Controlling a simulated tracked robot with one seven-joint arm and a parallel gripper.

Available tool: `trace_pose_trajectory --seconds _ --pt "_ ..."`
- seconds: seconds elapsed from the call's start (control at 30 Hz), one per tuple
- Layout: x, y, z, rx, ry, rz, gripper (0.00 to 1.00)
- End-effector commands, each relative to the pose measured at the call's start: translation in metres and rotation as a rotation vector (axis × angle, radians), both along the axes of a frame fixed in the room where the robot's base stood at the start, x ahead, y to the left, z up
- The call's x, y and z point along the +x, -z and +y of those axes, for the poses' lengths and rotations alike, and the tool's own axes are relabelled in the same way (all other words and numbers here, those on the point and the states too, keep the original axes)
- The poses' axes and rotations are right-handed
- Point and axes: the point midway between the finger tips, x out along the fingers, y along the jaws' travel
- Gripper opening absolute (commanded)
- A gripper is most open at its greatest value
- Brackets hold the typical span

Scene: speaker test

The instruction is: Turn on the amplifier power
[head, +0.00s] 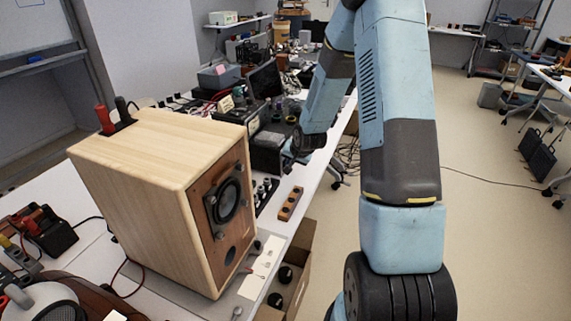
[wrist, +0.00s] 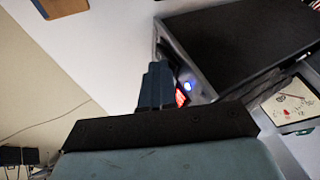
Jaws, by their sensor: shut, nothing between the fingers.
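The likely amplifier, a dark box (wrist: 245,45), fills the upper right of the wrist view. Its front face shows a lit blue light (wrist: 187,86) and a glowing red patch (wrist: 182,97). My gripper (wrist: 157,72) is shut and empty, with its fingertips close in front of that face. I cannot tell whether they touch it, and the fingers hide part of the front. In the head view, a black box (head: 267,152) stands on the bench behind the speaker, with my gripper (head: 289,158) at its right front side. The power control itself is not clearly visible.
A wooden speaker (head: 150,150) with red and black plugs on top stands at the left on the white bench (head: 325,165). A box of dark items (head: 284,286) is below the bench's edge. Cluttered equipment covers the back of the bench. Open floor (head: 490,230) lies at right.

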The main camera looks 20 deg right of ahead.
Motion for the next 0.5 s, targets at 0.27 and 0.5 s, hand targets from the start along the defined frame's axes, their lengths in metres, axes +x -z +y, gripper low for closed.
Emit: trace_pose_trajectory --seconds 0.27,0.5 --pt "-0.001 -0.001 0.001 0.002 0.000 0.001 0.00" --pt "0.000 -0.010 0.000 0.002 0.001 0.000 0.00"
